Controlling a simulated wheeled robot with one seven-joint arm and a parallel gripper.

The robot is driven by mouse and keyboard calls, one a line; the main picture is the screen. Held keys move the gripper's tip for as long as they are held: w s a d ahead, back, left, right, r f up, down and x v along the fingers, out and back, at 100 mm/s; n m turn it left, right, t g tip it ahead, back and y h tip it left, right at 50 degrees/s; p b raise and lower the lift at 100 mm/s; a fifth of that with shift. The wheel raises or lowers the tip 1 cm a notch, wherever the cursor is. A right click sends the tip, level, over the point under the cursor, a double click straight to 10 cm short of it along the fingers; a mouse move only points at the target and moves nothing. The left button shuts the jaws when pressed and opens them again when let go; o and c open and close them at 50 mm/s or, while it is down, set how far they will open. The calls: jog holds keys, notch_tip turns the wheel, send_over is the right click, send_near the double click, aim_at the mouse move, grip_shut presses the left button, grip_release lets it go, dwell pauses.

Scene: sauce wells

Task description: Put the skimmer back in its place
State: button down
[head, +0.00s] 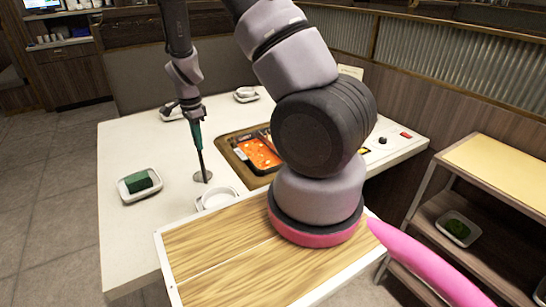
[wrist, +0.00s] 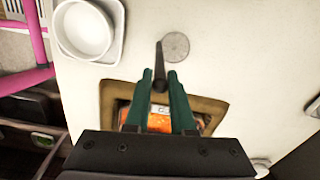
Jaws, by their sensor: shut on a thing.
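The skimmer has a dark handle (wrist: 159,62) and a round grey disc (wrist: 175,46); the disc also shows in the head view (head: 203,177). My gripper (head: 196,132), with green fingers, is shut on the handle and holds the skimmer pointing down, disc lowest. In the wrist view my gripper (wrist: 160,80) has the handle between its fingertips. The disc is over bare white table, left of the hot pot (head: 258,152) and behind a white round bowl (head: 217,199). I cannot tell whether the disc touches the table. The bowl sits on a square white dish in the wrist view (wrist: 117,52).
A white dish (head: 124,193) with a green block (head: 139,181) stands at the table's left. My arm hides part of the pot. Small white dishes (head: 246,94) stand at the back. A shelf cart (head: 500,160) is at the right. The table's left side is mostly clear.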

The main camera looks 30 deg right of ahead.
grip_release()
dwell(0.4)
dwell(0.4)
jog(key=shift+r, duration=5.5)
